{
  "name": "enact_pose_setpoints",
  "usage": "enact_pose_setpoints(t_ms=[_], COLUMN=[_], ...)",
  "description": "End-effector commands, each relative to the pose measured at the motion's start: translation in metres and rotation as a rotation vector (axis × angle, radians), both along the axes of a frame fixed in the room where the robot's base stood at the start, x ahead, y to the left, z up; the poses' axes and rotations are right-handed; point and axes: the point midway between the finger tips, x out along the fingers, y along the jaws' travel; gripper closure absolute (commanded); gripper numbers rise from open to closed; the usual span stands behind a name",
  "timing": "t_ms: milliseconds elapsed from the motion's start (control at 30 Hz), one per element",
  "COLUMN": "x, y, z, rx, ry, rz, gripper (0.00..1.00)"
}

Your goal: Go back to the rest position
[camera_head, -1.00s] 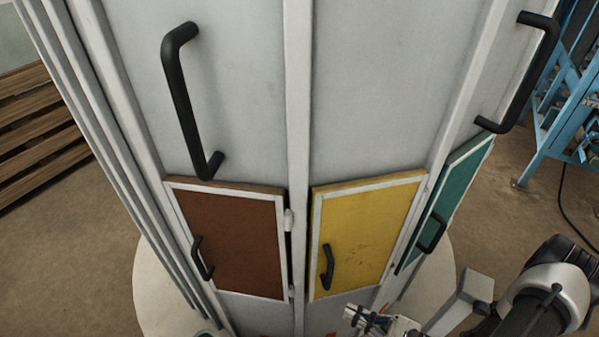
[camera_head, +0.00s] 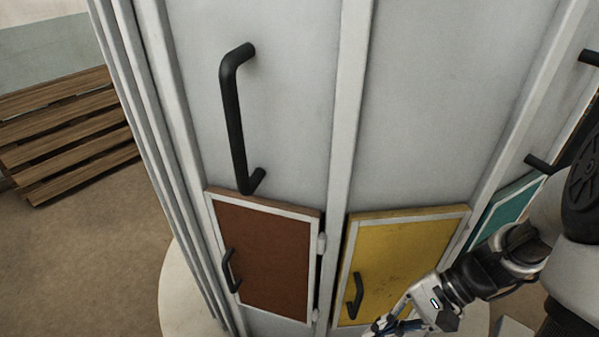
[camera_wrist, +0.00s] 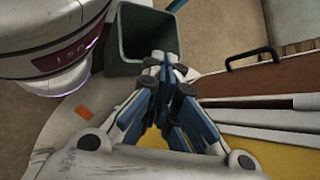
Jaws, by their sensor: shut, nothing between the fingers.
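My gripper (camera_head: 388,326) is at the bottom of the head view, in front of the lower part of the yellow door (camera_head: 402,262). In the wrist view my gripper (camera_wrist: 165,62) has its fingers brought together, with nothing between them. The arm comes in from the right edge of the head view and covers part of the yellow and teal doors. Whether the fingertips touch anything is hard to tell in the head view.
A grey cabinet carries a brown door (camera_head: 265,258), the yellow door and a teal door (camera_head: 505,215), with black handles (camera_head: 235,118).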

Motion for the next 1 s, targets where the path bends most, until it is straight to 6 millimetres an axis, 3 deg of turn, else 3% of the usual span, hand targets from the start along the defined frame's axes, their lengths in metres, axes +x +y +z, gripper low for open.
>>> enact_pose_setpoints(t_ms=[500,800,1000], x=[-0.026,-0.034,-0.037], y=[0.009,0.008,0.008], z=[0.086,0.132,0.148], rx=[-0.523,-0.77,-0.849], ry=[-0.435,-0.742,-0.859], rz=[0.46,0.619,0.658], gripper=[1.0,1.0,1.0])
